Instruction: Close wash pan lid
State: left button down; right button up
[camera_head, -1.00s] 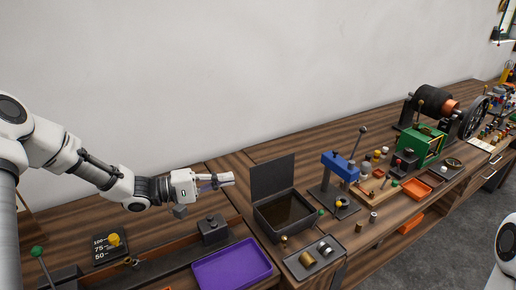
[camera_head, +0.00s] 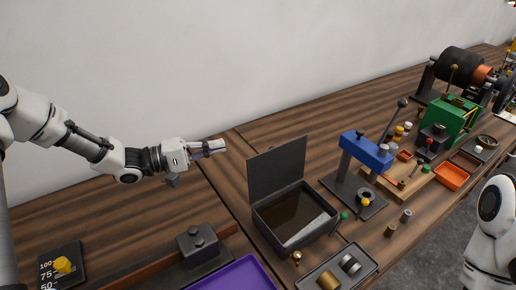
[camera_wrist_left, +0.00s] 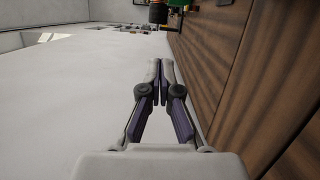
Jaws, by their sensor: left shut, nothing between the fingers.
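The wash pan (camera_head: 293,219) is a dark rectangular pan holding brownish liquid, in the middle of the head view. Its flat dark lid (camera_head: 276,170) stands open, upright along the pan's back edge. My left gripper (camera_head: 222,147) is to the left of the lid, above the bench and apart from it. It is shut and empty; the left wrist view also shows its fingers (camera_wrist_left: 159,72) together. The pan and lid are not in the left wrist view. My right arm shows at the right edge of the head view, but its gripper is out of view.
A blue press (camera_head: 366,150) stands right of the pan. A tray with metal rings (camera_head: 350,264) lies in front, and a purple tray (camera_head: 243,274) is at front left. A dark block with a knob (camera_head: 200,244) sits left of the pan. Bench behind the lid is clear.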

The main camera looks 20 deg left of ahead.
aim_at(275, 167)
pick_arm(q)
jog(key=w+d+p, duration=0.1)
jog(key=w+d, duration=0.2)
jog(key=d, duration=0.7)
jog(key=shift+d+r+p, duration=0.25)
jog(key=shift+d+p, duration=0.05)
pick_arm(e)
jog(key=shift+r, duration=0.8)
